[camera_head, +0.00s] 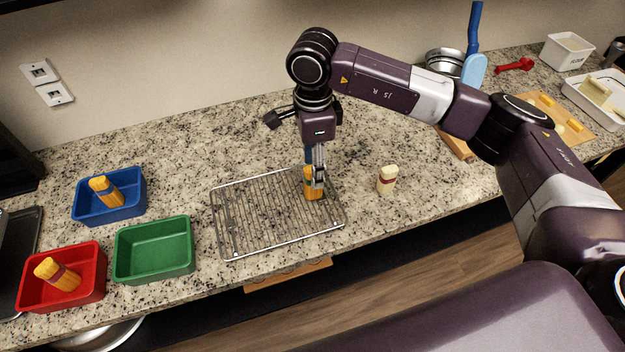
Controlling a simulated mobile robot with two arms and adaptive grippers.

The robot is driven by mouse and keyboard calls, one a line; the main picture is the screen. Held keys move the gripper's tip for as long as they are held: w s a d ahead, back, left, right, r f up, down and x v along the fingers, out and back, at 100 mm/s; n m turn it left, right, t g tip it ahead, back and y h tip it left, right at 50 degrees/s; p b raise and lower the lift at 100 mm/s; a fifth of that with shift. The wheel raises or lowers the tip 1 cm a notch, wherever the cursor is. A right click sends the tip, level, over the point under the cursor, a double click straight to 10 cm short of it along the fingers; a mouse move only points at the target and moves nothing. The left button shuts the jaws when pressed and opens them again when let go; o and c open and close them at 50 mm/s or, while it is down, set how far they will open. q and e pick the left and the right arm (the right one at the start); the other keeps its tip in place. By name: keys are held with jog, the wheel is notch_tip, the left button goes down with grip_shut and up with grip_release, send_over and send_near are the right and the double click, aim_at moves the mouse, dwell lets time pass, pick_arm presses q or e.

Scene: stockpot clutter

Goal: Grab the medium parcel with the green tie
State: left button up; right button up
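A yellow-orange parcel (311,193) stands upright on the wire rack (250,215), near its right end. My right gripper (316,178) points straight down over this parcel, with a finger in front of its upper part. The gripper covers the band where a tie would show, so I cannot tell the tie's colour or whether the fingers press on it. My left gripper is not in view.
A blue bin (131,211) and a red bin (90,297) each hold a yellow banded parcel. The green bin (155,270) is empty. A small cream bottle-like item (387,179) stands right of the rack. The counter behind the rack is clear.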

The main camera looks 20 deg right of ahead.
notch_tip(320, 180, down, 4)
jog(key=shift+s+d+f+p, duration=0.1)
jog(key=shift+s+f+p, duration=0.05)
jog(key=shift+p, duration=1)
jog(key=shift+f, duration=0.55)
grip_shut()
